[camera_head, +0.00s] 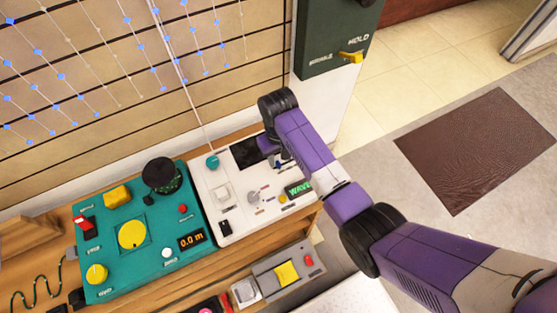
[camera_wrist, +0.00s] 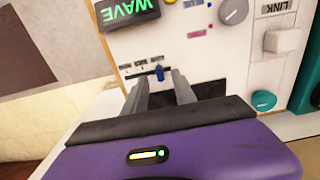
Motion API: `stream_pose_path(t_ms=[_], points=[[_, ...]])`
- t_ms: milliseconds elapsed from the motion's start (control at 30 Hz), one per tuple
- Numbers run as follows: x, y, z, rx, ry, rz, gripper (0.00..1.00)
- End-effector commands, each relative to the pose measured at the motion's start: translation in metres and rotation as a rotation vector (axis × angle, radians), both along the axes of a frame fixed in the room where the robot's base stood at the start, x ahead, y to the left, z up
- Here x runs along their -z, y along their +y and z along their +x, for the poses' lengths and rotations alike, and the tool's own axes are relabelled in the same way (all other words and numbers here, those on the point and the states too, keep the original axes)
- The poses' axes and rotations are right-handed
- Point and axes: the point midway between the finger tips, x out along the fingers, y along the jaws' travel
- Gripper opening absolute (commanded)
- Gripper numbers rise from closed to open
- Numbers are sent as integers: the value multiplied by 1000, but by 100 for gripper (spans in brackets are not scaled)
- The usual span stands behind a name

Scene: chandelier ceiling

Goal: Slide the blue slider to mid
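The blue slider (camera_wrist: 160,73) is a small blue knob on the white panel (camera_wrist: 212,60) in the wrist view. A row of small marks too small to read runs beside it, reaching to its left; the knob stands near the right end of that row. My gripper (camera_wrist: 159,78) is open, with its two grey fingers apart and pointing at the panel. The knob shows between the fingertips; I cannot tell whether either finger touches it. In the head view my gripper (camera_head: 277,161) is over the right part of the white panel (camera_head: 215,178), and the arm largely hides the slider.
A green WAVE display (camera_wrist: 128,8), a grey knob (camera_wrist: 234,11), a white switch block (camera_wrist: 286,40) and a teal knob (camera_wrist: 264,100) are on the same panel. A teal panel (camera_head: 150,262) with buttons and dials stands to the left in the head view.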

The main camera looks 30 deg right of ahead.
Motion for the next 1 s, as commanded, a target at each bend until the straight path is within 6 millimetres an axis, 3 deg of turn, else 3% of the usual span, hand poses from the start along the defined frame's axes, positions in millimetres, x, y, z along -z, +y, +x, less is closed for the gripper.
stream_pose_path(t_ms=[200, 567, 733, 1000], points=[[24, 0, 0, 0, 0, 0, 33], [30, 0, 0, 0, -2, 0, 33], [30, 0, 0, 0, -2, 0, 0], [29, 0, 0, 0, -2, 0, 0]])
